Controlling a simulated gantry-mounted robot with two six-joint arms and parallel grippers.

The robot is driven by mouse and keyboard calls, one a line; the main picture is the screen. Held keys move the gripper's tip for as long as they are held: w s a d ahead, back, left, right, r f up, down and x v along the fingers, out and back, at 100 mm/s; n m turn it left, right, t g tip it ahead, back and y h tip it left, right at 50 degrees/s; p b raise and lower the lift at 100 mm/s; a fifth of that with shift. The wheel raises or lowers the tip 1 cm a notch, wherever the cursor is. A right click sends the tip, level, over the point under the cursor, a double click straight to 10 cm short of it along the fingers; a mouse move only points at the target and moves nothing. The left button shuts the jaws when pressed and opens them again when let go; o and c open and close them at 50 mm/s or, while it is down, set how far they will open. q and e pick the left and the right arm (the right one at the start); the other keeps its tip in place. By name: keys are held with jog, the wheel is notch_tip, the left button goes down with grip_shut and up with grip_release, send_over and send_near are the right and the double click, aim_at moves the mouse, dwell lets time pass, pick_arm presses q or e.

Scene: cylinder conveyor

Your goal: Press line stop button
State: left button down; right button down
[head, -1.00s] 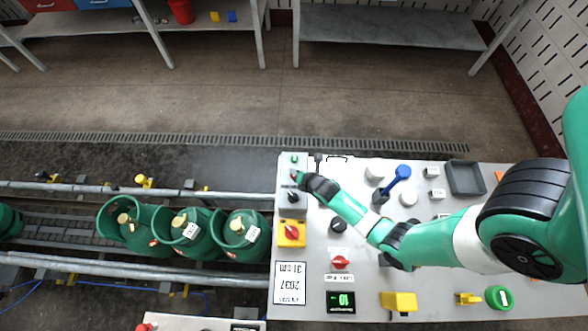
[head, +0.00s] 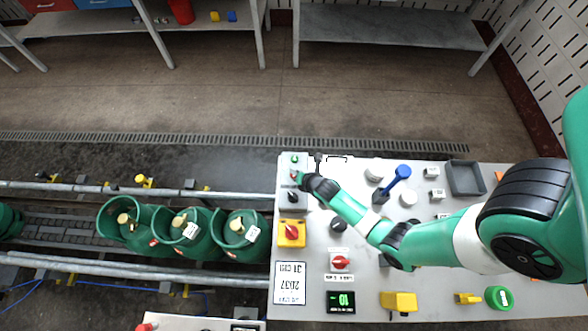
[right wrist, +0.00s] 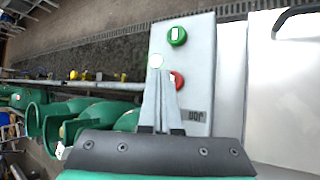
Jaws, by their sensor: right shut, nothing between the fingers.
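A grey button box stands at the panel's top left corner, with a green button (head: 294,159) at its far end and a red button (head: 293,175) nearer. In the right wrist view the green button (right wrist: 177,35) is clear, and the red button (right wrist: 178,80) is partly hidden behind my fingers. My right gripper (head: 300,179) is shut and empty, its fingertips beside the red button. In the right wrist view the closed fingers (right wrist: 157,62) lie just left of the red button; I cannot tell whether they touch it. My left gripper is not in view.
Several green gas cylinders (head: 185,232) stand on the conveyor (head: 70,245) left of the panel. The grey panel (head: 440,275) also carries a yellow-backed red switch (head: 292,233), a black knob, a blue lever (head: 398,178) and a grey tray (head: 465,177).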

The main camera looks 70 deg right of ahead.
jog(key=shift+f, duration=0.15)
jog(key=shift+f+b, duration=0.3)
jog(key=shift+f+b, duration=0.3)
jog(key=shift+f, duration=0.2)
dwell(0.6)
jog(key=shift+r, duration=0.15)
jog(key=shift+r+p, duration=0.8)
jog(key=shift+p, duration=0.2)
notch_tip(320, 180, up, 5)
jog(key=p, duration=0.5)
